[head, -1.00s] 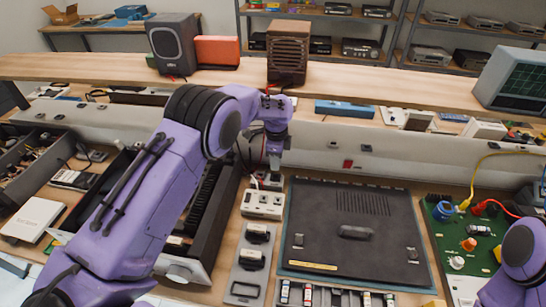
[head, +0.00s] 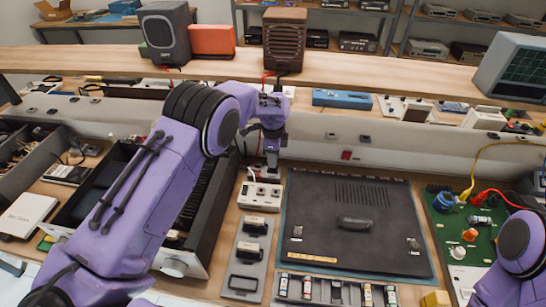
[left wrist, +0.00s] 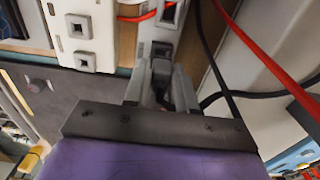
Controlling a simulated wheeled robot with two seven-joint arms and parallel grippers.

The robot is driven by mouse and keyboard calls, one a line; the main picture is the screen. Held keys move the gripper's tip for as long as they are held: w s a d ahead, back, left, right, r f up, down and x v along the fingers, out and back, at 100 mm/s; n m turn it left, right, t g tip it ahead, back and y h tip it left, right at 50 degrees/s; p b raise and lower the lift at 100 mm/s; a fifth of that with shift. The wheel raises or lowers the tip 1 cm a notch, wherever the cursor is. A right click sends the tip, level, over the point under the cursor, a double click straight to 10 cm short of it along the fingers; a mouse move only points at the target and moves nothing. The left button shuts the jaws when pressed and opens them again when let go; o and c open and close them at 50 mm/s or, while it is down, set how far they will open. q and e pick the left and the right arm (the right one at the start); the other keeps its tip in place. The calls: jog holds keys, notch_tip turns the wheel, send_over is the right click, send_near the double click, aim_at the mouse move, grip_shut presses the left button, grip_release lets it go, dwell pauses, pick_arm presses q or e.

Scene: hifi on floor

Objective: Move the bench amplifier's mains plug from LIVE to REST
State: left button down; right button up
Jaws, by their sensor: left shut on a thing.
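My left gripper (head: 271,172) points down at the far end of the white socket strip (head: 260,196). In the left wrist view its fingers (left wrist: 160,88) are shut on a small dark thing, apparently the mains plug, mostly hidden between them. Pale socket blocks (left wrist: 82,27) show beyond the fingers there. I cannot tell whether the plug is in a socket or clear of it. A grey plate (head: 245,262) with dark plug-like blocks lies in front of the strip. The LIVE and REST labels cannot be read. My right gripper is out of view.
A green circuit board (head: 465,225) with red and yellow leads is at right. Black and red cables (left wrist: 245,45) run close beside my left fingers.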

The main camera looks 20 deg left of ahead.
pick_arm(q)
jog(key=shift+f+b, duration=0.4)
jog(key=shift+f, duration=0.55)
dwell(1.3)
dwell(0.3)
jog(key=c, duration=0.8)
grip_release()
jog(key=shift+c, duration=0.2)
